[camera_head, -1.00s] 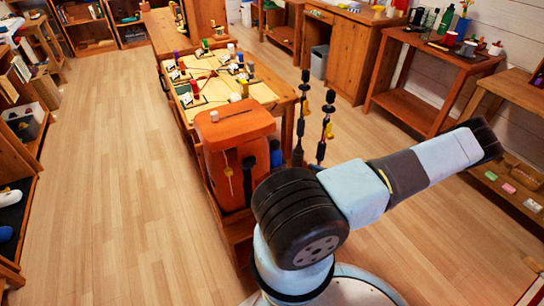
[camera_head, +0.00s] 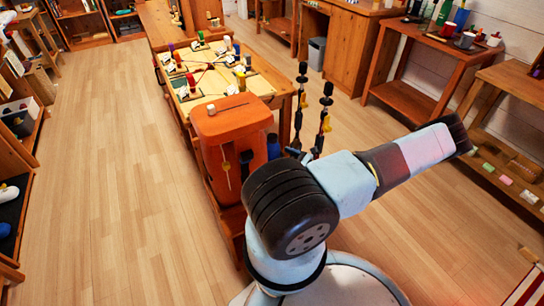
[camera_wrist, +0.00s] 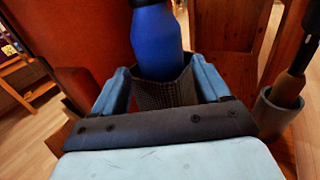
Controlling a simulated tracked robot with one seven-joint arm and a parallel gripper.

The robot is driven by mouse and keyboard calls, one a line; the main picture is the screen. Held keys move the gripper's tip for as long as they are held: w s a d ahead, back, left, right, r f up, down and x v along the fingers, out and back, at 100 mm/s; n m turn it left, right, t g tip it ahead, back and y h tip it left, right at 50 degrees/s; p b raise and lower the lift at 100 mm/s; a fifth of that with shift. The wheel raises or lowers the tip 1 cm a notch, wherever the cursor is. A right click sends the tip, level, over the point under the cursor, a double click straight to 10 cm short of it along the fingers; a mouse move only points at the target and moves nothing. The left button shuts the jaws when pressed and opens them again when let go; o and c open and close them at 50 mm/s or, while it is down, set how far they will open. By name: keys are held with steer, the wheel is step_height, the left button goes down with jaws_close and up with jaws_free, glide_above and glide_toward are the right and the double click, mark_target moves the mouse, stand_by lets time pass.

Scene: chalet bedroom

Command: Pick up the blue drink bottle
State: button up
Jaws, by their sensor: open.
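The blue drink bottle (camera_wrist: 156,42) shows in the wrist view, upright, with its top cut off by the frame edge. Its lower end goes into a dark mesh pocket (camera_wrist: 165,94). My gripper (camera_wrist: 163,76) is open, with one light blue finger on each side of the bottle's lower part and the pocket. I cannot tell whether the fingers touch either. In the head view the bottle (camera_head: 273,147) is a small blue shape against the right side of an orange backpack (camera_head: 228,118). My arm hides most of the gripper there.
A wooden table (camera_head: 262,84) with several small items stands behind the backpack. Two dark poles (camera_head: 324,124) stand right of the bottle; a grey cup-like holder (camera_wrist: 276,113) holds a pole in the wrist view. Open floor (camera_head: 110,190) lies at left.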

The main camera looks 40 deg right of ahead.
mark_target(277, 153)
steer(key=shift+x, duration=2.25)
steer(key=shift+r, duration=0.1)
steer(key=shift+c, duration=0.2)
steer(key=c, duration=1)
